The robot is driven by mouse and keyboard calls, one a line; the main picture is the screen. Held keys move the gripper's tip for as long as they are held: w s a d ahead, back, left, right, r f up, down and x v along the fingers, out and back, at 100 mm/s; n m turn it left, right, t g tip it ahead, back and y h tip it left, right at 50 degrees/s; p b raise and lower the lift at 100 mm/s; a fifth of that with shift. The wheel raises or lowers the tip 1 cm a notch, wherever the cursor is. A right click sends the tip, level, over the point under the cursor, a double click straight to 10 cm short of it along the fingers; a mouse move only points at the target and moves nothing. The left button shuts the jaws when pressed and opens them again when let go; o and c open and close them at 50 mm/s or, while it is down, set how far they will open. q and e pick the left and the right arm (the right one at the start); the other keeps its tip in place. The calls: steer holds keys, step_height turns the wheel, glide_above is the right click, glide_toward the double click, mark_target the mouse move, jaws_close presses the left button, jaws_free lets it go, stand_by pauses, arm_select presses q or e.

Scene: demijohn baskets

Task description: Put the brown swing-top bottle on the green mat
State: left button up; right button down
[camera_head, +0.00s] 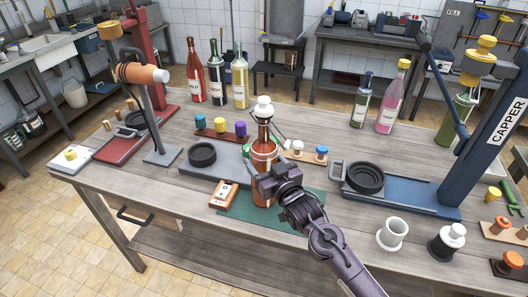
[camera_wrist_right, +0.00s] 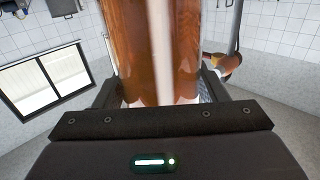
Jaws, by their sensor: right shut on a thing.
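The brown swing-top bottle (camera_head: 264,158) stands upright over the green mat (camera_head: 297,204) near the table's front edge. It has a white stopper at its top. My right gripper (camera_head: 264,178) is shut on the bottle's lower body. In the right wrist view the brown glass (camera_wrist_right: 150,50) fills the space between the two fingers of my gripper (camera_wrist_right: 158,88). The bottle and my arm hide part of the mat. I cannot tell whether the bottle's base touches the mat. My left gripper is not in view.
The blue capper stand (camera_head: 420,190) is at the right. A grey base with a black ring (camera_head: 202,154) is behind left. A white cup (camera_head: 392,233) stands at the front right. Several bottles stand farther back.

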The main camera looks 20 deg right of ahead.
steer(key=shift+r, duration=0.1)
stand_by(0.3)
steer(key=shift+c, duration=1.4)
jaws_free()
steer(key=shift+s+f, duration=0.15)
steer(key=shift+f, duration=0.05)
steer(key=shift+s, duration=0.25)
steer(key=s+d+b, duration=0.2)
steer(key=s+b, duration=0.1)
steer(key=s, duration=0.8)
steer(key=shift+s+d, duration=0.1)
